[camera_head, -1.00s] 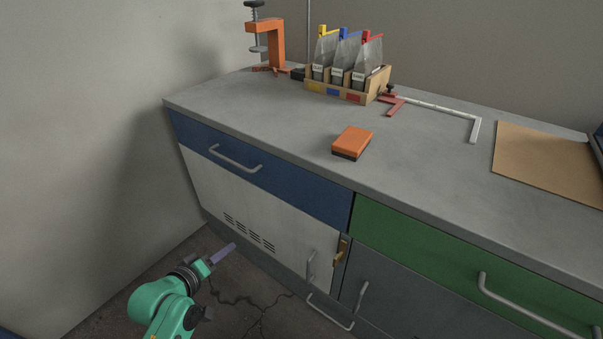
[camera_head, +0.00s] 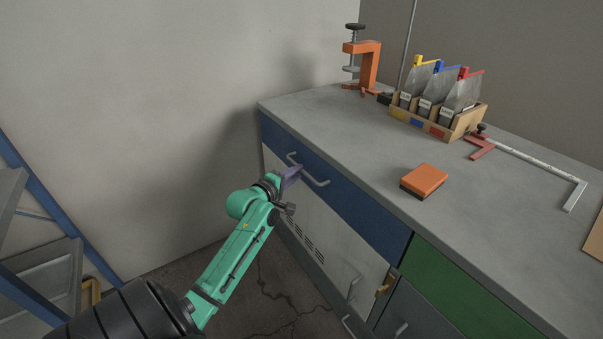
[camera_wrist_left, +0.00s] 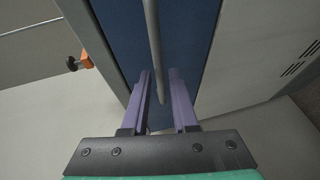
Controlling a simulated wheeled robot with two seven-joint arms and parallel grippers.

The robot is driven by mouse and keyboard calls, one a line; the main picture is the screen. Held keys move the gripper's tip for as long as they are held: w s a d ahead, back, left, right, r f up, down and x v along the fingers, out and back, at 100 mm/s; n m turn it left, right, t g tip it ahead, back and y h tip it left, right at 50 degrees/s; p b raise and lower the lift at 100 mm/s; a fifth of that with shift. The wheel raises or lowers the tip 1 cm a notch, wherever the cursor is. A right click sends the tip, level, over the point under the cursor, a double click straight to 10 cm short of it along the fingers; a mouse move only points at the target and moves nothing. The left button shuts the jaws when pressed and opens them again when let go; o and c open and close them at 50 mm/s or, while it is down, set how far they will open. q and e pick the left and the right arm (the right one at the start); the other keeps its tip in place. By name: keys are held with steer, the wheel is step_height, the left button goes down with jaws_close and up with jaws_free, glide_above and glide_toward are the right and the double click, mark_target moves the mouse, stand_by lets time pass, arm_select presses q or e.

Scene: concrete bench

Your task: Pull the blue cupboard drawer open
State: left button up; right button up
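The blue drawer (camera_head: 362,209) is at the upper left of the bench front and sits flush with it, shut. Its grey bar handle (camera_head: 315,179) runs along the drawer face. My left gripper (camera_head: 292,172) is at the handle's left end. In the left wrist view the blue drawer (camera_wrist_left: 190,45) fills the upper middle, and the handle (camera_wrist_left: 154,45) runs down between the two purple fingers. The left gripper (camera_wrist_left: 160,88) is open, with a gap on both sides of the bar. My right gripper is not in view.
A white cupboard door (camera_head: 335,240) lies below the blue drawer and a green drawer (camera_head: 450,290) to its right. The worktop (camera_head: 340,130) carries an orange block (camera_head: 424,180), an orange clamp (camera_head: 368,65) and a wooden rack (camera_head: 440,130). A blue-framed stand (camera_head: 60,215) is at left.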

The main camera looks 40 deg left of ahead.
arm_select(q)
steer(key=w, duration=0.3)
steer(key=shift+w+a+f, duration=0.1)
steer(key=shift+a+f, duration=0.05)
steer(key=shift+f, duration=0.15)
jaws_close()
stand_by(1.1)
